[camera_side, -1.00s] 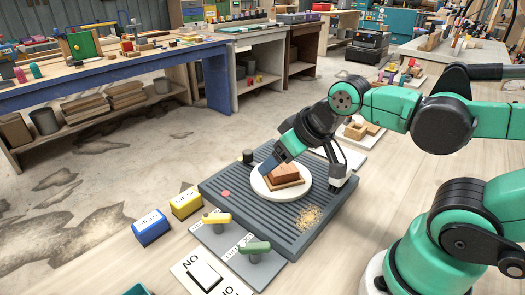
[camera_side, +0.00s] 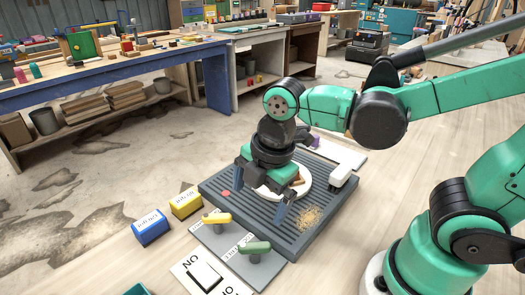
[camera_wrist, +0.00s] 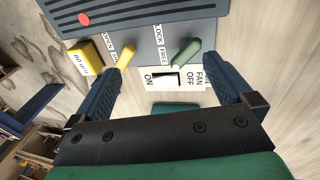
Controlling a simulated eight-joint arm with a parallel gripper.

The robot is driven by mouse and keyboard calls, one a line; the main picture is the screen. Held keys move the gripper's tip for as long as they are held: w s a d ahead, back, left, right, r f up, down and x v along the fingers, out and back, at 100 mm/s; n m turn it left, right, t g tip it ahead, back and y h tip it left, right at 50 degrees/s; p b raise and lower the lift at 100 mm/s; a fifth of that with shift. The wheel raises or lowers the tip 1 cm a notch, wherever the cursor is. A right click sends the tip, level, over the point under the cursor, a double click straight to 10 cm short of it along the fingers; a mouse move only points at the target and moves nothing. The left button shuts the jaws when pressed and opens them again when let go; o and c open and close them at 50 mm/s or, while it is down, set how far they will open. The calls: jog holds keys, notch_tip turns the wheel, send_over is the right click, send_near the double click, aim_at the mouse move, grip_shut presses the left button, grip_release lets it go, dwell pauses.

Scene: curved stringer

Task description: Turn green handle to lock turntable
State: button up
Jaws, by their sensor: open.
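The white round turntable (camera_side: 268,190) carries a brown wooden piece (camera_side: 298,181), partly hidden by my arm. My gripper (camera_side: 261,190) is open and empty, pointing down over the turntable area. Its two blue fingers also show in the wrist view (camera_wrist: 165,80), apart from the handle.
A yellow handle (camera_side: 216,219) stands beside the green one. A white ON/OFF fan switch (camera_side: 204,276) lies in front. Yellow (camera_side: 186,203) and blue (camera_side: 152,227) blocks stand to the left.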

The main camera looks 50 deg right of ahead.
aim_at(255, 244)
jog(key=n, duration=0.2)
jog(key=a+n+g, duration=0.1)
jog(key=n, duration=0.1)
jog(key=s+a+f+n, duration=0.1)
jog(key=n, duration=0.1)
jog(key=shift+a+g, duration=0.1)
jog(key=shift+g, duration=0.2)
jog(key=n, duration=0.2)
jog(key=shift+s+a+f+n+g+h, duration=0.15)
jog(key=shift+a+f+n+g+h, duration=0.15)
jog(key=shift+a+n+g, duration=0.1)
jog(key=shift+f, duration=2.8)
jog(key=c, duration=1.2)
